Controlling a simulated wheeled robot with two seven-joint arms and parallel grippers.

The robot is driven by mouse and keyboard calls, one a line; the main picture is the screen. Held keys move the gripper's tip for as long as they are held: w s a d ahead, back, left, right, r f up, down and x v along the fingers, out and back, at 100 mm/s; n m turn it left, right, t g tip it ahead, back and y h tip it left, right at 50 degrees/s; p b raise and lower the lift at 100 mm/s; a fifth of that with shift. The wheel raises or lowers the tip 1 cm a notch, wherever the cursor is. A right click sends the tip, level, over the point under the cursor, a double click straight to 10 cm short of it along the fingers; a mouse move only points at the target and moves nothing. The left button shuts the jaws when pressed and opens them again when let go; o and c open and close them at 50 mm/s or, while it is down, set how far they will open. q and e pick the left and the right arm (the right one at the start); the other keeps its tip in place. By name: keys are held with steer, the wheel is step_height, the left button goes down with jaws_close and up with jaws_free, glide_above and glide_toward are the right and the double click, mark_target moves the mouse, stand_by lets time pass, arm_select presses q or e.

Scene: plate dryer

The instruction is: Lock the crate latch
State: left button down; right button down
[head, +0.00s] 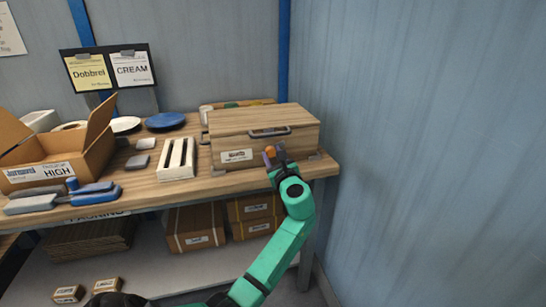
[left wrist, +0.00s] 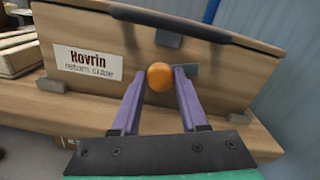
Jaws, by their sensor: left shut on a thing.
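The wooden crate (head: 262,138) stands shut on the workbench, with a dark handle on its lid and a white label on its front. In the left wrist view, its front (left wrist: 75,80) reads "Hovrin". An orange latch knob (left wrist: 159,76) sits at the crate's front; it also shows in the head view (head: 270,151). My left gripper (left wrist: 158,78) has its purple fingers on either side of the knob and is shut on it. A grey plate (left wrist: 182,69) shows behind the fingers, partly hidden. My right gripper is not in view.
A white slotted rack (head: 176,158), an open cardboard box (head: 60,155) and a blue plate (head: 165,120) are left of the crate. A wall (head: 430,130) rises close on the right.

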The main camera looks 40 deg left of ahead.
arm_select(q)
steer(key=n+b, duration=0.1)
steer(key=n, duration=0.1)
steer(key=shift+f+n, duration=0.2)
steer(key=shift+n, duration=0.2)
steer(key=n+b, duration=0.2)
steer(key=n, duration=0.1)
steer(key=shift+f+n, duration=0.1)
steer(key=shift+n, duration=0.2)
steer(key=n+b, duration=0.4)
steer(key=n, duration=0.2)
steer(key=shift+s+n, duration=0.1)
steer(key=shift+n, duration=0.2)
steer(key=shift+n+b, duration=0.5)
steer(key=shift+n, duration=0.3)
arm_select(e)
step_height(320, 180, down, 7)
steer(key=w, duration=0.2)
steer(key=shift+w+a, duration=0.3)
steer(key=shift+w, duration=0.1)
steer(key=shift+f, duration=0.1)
arm_select(q)
steer(key=shift+c, duration=2.2)
jaws_free()
